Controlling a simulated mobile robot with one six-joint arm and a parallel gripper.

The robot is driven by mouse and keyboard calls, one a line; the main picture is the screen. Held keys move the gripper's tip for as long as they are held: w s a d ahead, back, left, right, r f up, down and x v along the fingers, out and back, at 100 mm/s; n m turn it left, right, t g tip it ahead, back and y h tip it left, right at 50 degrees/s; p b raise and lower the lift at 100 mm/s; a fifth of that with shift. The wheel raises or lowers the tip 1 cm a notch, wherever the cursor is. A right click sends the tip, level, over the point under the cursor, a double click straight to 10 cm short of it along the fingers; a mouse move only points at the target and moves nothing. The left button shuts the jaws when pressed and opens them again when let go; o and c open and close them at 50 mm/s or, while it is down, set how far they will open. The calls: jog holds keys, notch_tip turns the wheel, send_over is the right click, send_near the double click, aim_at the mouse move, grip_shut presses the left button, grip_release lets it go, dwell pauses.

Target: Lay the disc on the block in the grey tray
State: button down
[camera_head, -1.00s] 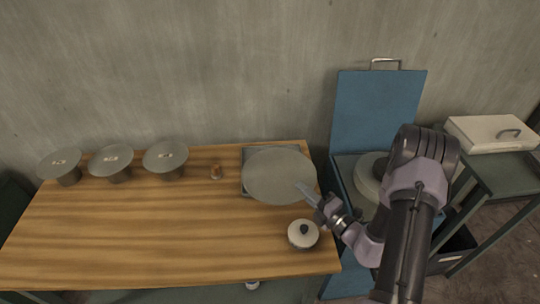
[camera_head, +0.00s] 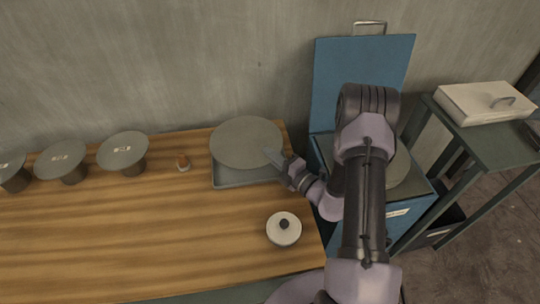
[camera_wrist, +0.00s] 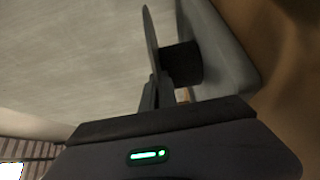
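The flat grey disc (camera_head: 245,138) is over the grey tray (camera_head: 236,180) on the wooden table in the head view and hides most of it. My gripper (camera_head: 274,157) is shut on the disc's right edge. In the wrist view the disc (camera_wrist: 151,38) shows nearly edge-on between my fingers (camera_wrist: 160,88). The dark block (camera_wrist: 184,63) is close beside the disc's underside inside the tray (camera_wrist: 222,50). I cannot tell whether disc and block touch. The block is hidden in the head view.
Several disc-topped stands, such as one stand (camera_head: 133,167), line the left back. An open blue cabinet (camera_head: 355,75) stands right. A side table holds a pale box (camera_head: 488,103).

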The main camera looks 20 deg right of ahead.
jog(key=c, duration=1.7)
grip_release()
jog(key=shift+f, duration=0.1)
jog(key=shift+d, duration=0.1)
